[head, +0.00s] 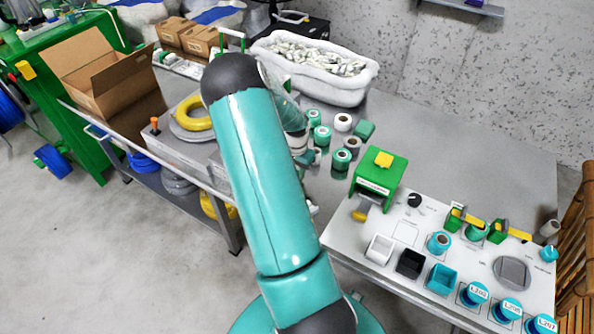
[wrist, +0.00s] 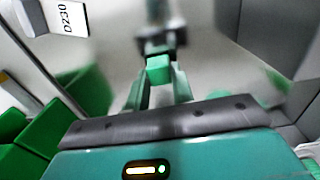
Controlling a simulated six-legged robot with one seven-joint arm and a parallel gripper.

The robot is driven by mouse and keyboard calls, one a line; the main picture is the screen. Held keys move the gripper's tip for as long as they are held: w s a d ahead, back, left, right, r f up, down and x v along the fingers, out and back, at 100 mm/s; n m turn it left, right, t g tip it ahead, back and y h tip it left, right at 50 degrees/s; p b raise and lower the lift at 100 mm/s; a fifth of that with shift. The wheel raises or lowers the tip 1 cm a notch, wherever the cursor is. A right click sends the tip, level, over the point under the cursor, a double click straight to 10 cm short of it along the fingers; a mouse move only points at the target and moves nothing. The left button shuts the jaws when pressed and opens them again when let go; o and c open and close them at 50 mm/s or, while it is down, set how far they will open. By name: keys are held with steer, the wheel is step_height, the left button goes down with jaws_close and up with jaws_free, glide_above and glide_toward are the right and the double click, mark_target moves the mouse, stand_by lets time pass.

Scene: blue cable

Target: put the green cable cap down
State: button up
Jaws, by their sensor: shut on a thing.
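The green cable cap (wrist: 159,70) is a small green block in the wrist view. It sits between the two fingertips of my gripper (wrist: 158,84), which is shut on it. A dark, blurred shape lies just beyond the cap, and I cannot tell whether the cap touches it. In the head view my own teal arm covers the gripper and the cap.
A light panel (head: 405,234) with a green device (head: 378,176), small trays and labelled knobs fills the right front.

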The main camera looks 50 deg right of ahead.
steer(key=shift+f, duration=0.2)
steer(key=o, duration=0.9)
steer(key=shift+o, duration=0.2)
step_height(320, 180, up, 12)
steer(key=w+a+r+n+t, duration=0.2)
steer(key=w+a+r+n, duration=0.25)
steer(key=a+r, duration=0.65)
steer(key=s+a+r+n+t, duration=0.15)
steer(key=a+r+n, duration=0.3)
steer(key=a, duration=0.65)
steer(key=s+a+r+n+t, duration=0.1)
steer(key=s+a+r+n, duration=0.15)
steer(key=a+r, duration=0.6)
steer(key=s+a+n+t, duration=0.1)
steer(key=s+a+n, duration=0.4)
steer(key=s+a, duration=0.3)
steer(key=a, duration=0.3)
steer(key=shift+r, duration=0.35)
